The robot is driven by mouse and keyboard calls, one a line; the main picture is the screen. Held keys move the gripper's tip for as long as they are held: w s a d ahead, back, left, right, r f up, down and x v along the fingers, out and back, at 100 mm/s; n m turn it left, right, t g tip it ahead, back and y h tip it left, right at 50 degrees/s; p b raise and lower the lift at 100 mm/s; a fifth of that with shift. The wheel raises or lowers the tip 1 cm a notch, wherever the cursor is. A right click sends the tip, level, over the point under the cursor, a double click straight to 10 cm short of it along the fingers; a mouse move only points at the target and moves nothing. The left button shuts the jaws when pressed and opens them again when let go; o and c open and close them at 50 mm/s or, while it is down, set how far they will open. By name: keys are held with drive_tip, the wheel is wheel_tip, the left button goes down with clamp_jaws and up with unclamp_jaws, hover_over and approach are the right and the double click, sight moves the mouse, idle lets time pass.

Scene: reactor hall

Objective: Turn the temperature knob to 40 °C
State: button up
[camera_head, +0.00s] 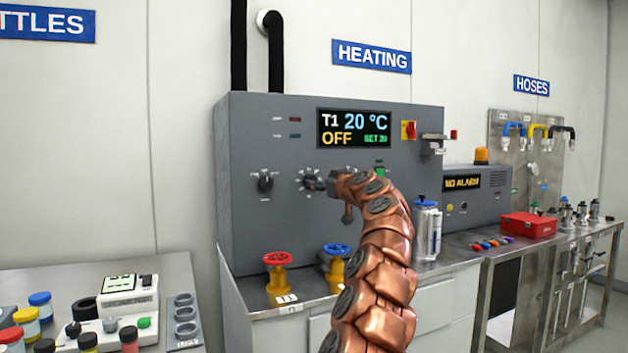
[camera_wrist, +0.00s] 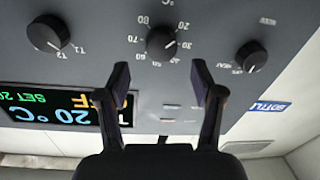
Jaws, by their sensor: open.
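The temperature knob (camera_wrist: 161,41) is a black round knob with a white pointer and a °C scale on the grey heating panel. It shows upside down in the wrist view. In the head view the knob (camera_head: 309,181) sits mid-panel below the display, partly covered by my gripper. My gripper (camera_wrist: 163,77) is open, its two dark fingers spread on either side of the knob's line, apparently short of it. The display (camera_head: 354,128) reads T1 20 °C, OFF, with a small SET value.
Another knob (camera_head: 266,181) is left of the temperature knob; a T1/T2 selector (camera_wrist: 48,34) is on its other side. A red valve wheel (camera_head: 278,259) and a blue one (camera_head: 336,250) stand below. A steel flask (camera_head: 427,229) stands right of my arm.

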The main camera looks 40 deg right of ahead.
sight(312, 179)
drive_tip(key=shift+p+x, duration=0.95)
drive_tip(key=shift+x, duration=1.05)
drive_tip(key=shift+w+f, duration=0.1)
drive_tip(key=shift+w, duration=0.25)
drive_tip(key=shift+c, duration=0.4)
drive_tip(key=c, duration=1.1)
